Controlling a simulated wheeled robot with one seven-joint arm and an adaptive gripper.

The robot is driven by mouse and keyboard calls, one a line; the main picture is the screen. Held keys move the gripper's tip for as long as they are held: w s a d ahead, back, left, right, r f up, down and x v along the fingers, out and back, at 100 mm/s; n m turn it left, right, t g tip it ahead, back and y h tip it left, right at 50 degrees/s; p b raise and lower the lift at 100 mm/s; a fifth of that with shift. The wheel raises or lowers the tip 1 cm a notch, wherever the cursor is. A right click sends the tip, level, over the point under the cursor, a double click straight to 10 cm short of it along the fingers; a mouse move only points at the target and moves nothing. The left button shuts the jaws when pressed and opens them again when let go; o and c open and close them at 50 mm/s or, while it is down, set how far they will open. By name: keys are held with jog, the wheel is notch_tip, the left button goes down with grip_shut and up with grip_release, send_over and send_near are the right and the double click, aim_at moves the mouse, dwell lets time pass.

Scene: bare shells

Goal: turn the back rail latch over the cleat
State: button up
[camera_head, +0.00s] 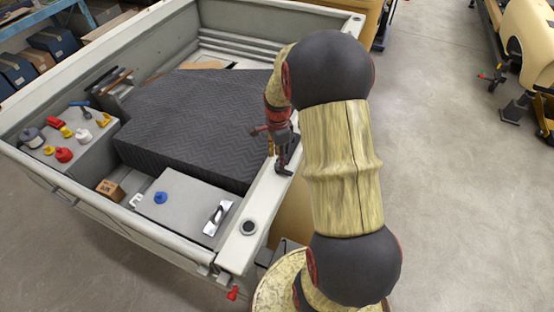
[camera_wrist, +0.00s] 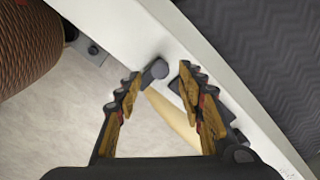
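My gripper (camera_head: 277,146) is over the pale rail (camera_head: 262,200) on the right side of the open truck-bed shell. In the wrist view my gripper (camera_wrist: 160,72) has its two fingers apart. A dark grey knob-like piece (camera_wrist: 157,69), perhaps part of the latch, shows between the fingertips at the rail's edge. I cannot tell whether either finger touches it. More dark metal is partly hidden behind the right finger. A dark bracket with a bolt (camera_wrist: 93,50) sits at the rail's outer edge, left of the fingers. I cannot tell whether it is the cleat.
A black ribbed mat (camera_head: 195,120) covers the block inside the shell. A grey box top (camera_head: 180,205) carries a blue knob (camera_head: 160,197) and a white handle (camera_head: 217,217). Small coloured parts lie on the left box (camera_head: 85,150). The floor (camera_head: 450,200) right of my arm is clear.

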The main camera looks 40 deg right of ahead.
aim_at(283, 170)
jog(key=shift+f, duration=1.65)
jog(key=shift+c, duration=0.6)
grip_shut()
